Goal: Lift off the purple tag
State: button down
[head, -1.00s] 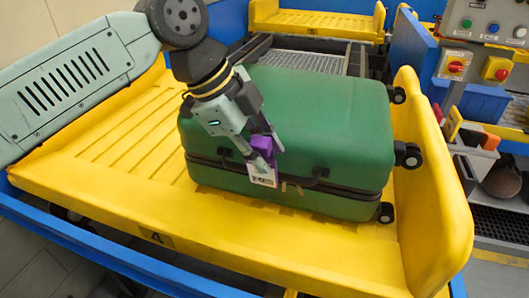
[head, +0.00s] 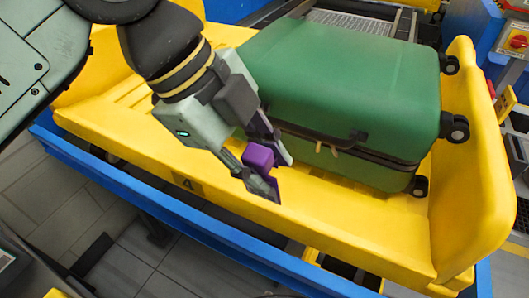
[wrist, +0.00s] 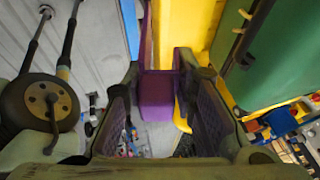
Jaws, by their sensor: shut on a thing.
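The purple tag (head: 258,157) is between the fingers of my gripper (head: 274,176), which is shut on it. In the wrist view the tag's purple block (wrist: 156,92) sits between the two fingers, with a thin purple strip running up from it. The green suitcase (head: 345,80) lies on the yellow tray (head: 340,222), to the right of my gripper. It also shows at the right of the wrist view (wrist: 270,65), with a visible gap between it and the tag. The tag's white label is not clearly visible now.
The yellow tray has a raised wall (head: 475,170) at the right, beside the suitcase wheels. A blue conveyor rail (head: 190,215) runs along the front. A control box with a red knob (head: 518,41) stands at the upper right. Floor shows in front of the rail.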

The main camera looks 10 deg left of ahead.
jog(key=shift+r+p, duration=2.35)
jog(key=shift+r, duration=0.95)
